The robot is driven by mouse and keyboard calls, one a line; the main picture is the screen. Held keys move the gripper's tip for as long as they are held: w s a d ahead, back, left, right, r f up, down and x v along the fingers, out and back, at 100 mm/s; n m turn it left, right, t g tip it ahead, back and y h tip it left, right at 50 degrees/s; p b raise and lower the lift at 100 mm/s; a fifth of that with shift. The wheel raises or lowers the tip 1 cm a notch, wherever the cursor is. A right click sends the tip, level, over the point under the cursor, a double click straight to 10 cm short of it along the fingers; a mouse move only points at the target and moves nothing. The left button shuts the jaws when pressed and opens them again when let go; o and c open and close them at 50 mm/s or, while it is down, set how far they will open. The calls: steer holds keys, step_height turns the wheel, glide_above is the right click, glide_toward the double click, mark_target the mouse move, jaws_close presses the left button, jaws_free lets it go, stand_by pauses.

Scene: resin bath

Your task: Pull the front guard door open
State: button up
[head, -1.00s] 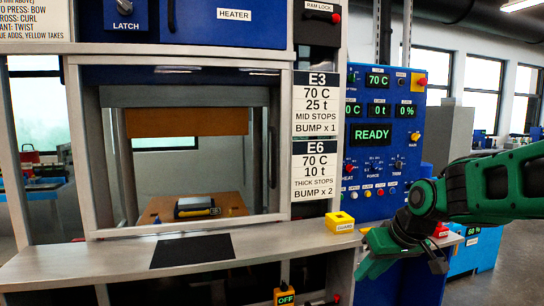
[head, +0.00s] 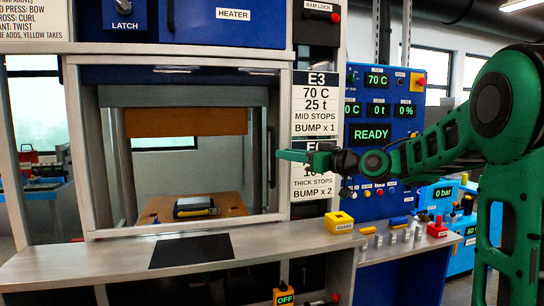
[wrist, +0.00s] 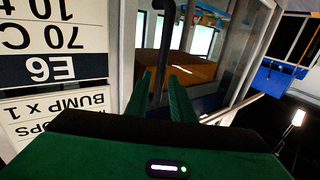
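The front guard door (head: 88,150) is a silver-framed window on the front of the press and looks shut. Its dark vertical handle (head: 271,165) runs along the right side of the frame. My gripper (head: 281,154) is level with the handle's upper-middle part, pointing left at it. In the wrist view the handle (wrist: 164,35) rises between my two green fingers (wrist: 164,88), which stand apart. I cannot tell whether the bar is fully between the fingertips or just beyond them. No contact is visible.
A yellow box marked GUARD (head: 339,222) sits on the grey ledge (head: 100,262) below my gripper. The E6 sign (head: 313,185) is close behind my fingers. A blue control panel (head: 410,85) stands to the right, with small coloured parts on the shelf under it.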

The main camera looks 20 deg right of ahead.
steer(key=x, duration=0.6)
jaws_close()
